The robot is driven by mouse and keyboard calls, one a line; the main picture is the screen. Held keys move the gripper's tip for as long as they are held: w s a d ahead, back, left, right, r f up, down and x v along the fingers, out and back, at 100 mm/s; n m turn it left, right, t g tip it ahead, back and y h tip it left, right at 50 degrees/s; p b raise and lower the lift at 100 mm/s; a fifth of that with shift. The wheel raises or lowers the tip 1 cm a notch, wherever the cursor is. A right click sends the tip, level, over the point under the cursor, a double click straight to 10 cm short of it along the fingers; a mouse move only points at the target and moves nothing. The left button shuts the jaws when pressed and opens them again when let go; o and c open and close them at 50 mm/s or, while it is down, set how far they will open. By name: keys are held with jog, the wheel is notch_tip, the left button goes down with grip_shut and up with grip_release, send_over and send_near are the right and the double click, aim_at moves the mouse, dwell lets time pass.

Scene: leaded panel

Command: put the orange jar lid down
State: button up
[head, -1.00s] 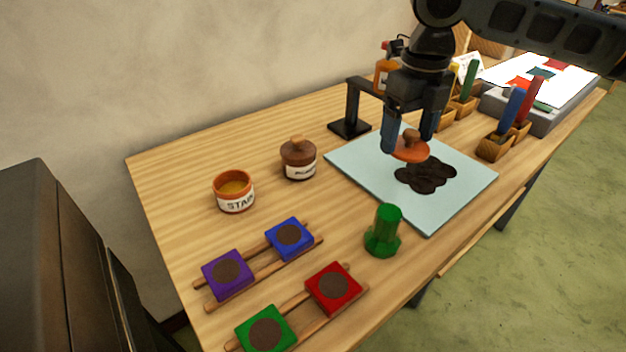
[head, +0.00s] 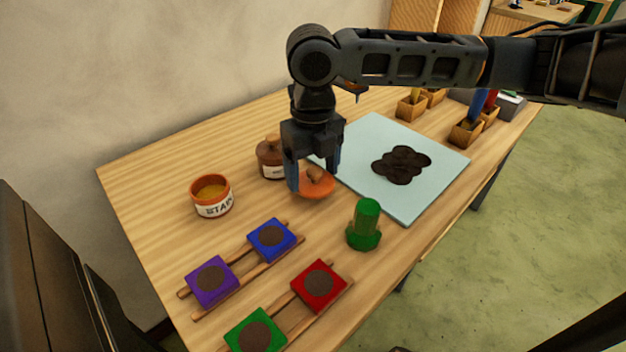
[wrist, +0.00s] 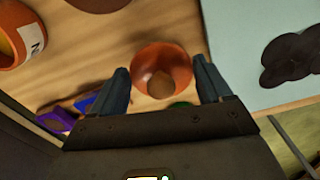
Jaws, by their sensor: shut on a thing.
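The orange jar lid (head: 318,188) has a brown knob and is held just above the table by my gripper (head: 314,178), which is shut on it by the knob. In the wrist view the lid (wrist: 151,60) shows between the two blue fingers of my gripper (wrist: 165,88). In the head view it hangs left of the pale blue mat's near-left edge. The open orange jar (head: 211,199), with a label reading "STAI", stands to the left on the table.
A lidded brown jar (head: 271,160) stands just behind and left of my gripper. A green knobbed stamp (head: 365,226) stands to the right. The pale blue mat (head: 363,135) bears a dark blot (head: 401,164). Racks with purple (head: 211,283), blue (head: 271,239), red (head: 319,285) and green (head: 255,331) blocks lie in front.

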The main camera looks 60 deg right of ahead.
aim_at(313, 183)
jog(key=shift+f, duration=1.7)
jog(key=shift+f, duration=0.15)
jog(key=o, duration=1)
jog(key=shift+c, duration=0.2)
notch_tip(313, 183, up, 12)
jog(key=shift+r, duration=0.2)
jog(key=shift+s, duration=0.1)
